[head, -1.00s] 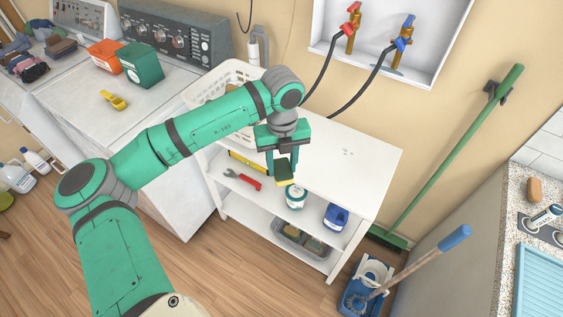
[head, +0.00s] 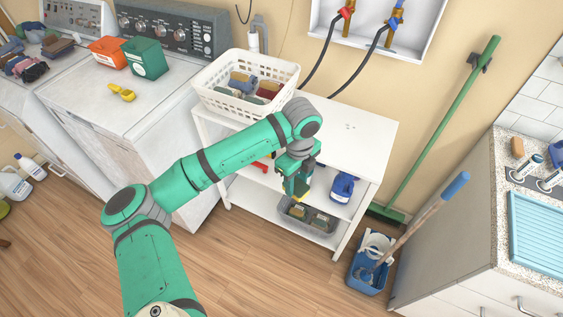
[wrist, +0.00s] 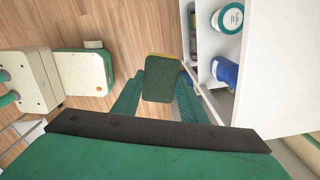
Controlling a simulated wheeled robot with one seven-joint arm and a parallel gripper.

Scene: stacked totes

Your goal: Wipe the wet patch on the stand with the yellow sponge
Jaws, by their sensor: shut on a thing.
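My gripper (head: 297,184) is shut on the yellow sponge (head: 305,194). It holds the sponge in front of the white stand (head: 359,146), off its top. In the wrist view the sponge (wrist: 162,80) shows its dark green side, with a thin yellow edge, between the fingers (wrist: 160,98). A small wet patch (head: 350,127), seen as a few faint grey drops, lies on the stand's top, towards the back right. The gripper is nearer the head camera than the patch.
A white basket (head: 230,102) stands on the left of the stand's top. A blue container (head: 342,187) and a grey bin (head: 308,216) are on the lower shelves. A mop bucket (head: 366,275) stands on the floor at right. The top's right half is clear.

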